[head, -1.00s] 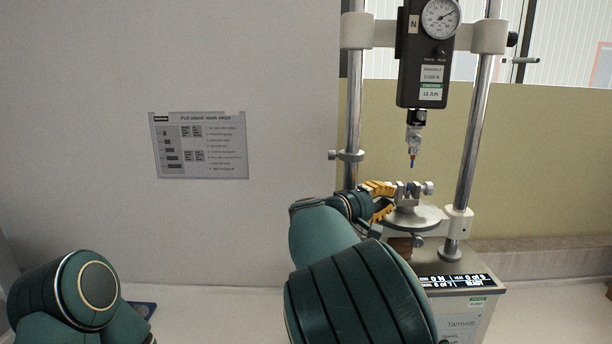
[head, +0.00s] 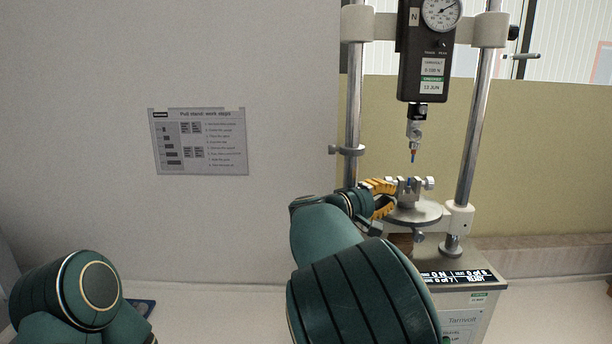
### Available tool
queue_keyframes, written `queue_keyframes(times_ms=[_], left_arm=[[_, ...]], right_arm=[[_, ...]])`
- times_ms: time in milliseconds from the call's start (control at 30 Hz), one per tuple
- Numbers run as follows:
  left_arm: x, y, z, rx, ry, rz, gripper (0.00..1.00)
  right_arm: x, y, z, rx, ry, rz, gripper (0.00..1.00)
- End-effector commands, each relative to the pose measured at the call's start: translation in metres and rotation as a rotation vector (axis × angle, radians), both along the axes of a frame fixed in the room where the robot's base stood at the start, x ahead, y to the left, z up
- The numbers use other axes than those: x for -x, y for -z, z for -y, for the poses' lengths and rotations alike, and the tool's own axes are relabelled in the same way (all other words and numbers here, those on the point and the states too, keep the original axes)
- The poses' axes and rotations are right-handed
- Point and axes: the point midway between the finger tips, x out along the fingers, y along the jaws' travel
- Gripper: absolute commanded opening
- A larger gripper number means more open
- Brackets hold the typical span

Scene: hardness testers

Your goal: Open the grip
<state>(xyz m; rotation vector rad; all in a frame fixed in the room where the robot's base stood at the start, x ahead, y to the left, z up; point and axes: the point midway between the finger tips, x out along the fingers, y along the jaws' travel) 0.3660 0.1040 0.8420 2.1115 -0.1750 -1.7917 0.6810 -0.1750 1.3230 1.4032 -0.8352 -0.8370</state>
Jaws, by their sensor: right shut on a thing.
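The grip (head: 410,191) is a small silver vise with a screw knob (head: 430,184) on its right side. It sits on a round metal plate (head: 418,214) of the pull stand. My right gripper (head: 384,198), with yellow fingers, is at the left side of the grip and shut on it. The exact part between the fingers is hidden by the fingers and my arm. A small blue piece shows at the top of the grip, below the hanging probe (head: 413,155) and apart from it. My left gripper is out of view; only its arm shows at lower left.
The force gauge (head: 427,60) hangs above the grip between two steel columns (head: 475,120). The stand's base has a lit display (head: 455,275). A printed sheet (head: 200,142) is on the grey wall. The bench at left is mostly clear.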

Motion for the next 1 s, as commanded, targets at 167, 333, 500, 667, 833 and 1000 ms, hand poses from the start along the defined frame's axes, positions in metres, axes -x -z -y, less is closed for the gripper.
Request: queue_keyframes(times_ms=[167, 333, 500, 667, 833, 1000], left_arm=[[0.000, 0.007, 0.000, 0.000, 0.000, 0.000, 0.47], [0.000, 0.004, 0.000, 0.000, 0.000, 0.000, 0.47], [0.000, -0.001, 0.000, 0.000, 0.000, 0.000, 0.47], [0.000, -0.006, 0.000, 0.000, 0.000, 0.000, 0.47], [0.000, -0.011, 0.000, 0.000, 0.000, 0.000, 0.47], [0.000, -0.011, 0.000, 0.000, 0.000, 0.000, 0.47]], right_arm=[[0.004, 0.002, 0.000, 0.000, 0.000, 0.001, 0.00], [0.004, 0.001, -0.006, 0.000, -0.001, 0.001, 0.00], [0.004, -0.001, -0.023, 0.001, -0.001, 0.002, 0.00], [0.004, 0.000, -0.041, 0.001, -0.002, 0.000, 0.00], [0.004, 0.000, -0.057, 0.002, -0.001, 0.001, 0.00], [0.004, 0.001, -0.061, -0.001, 0.001, 0.002, 0.00]])
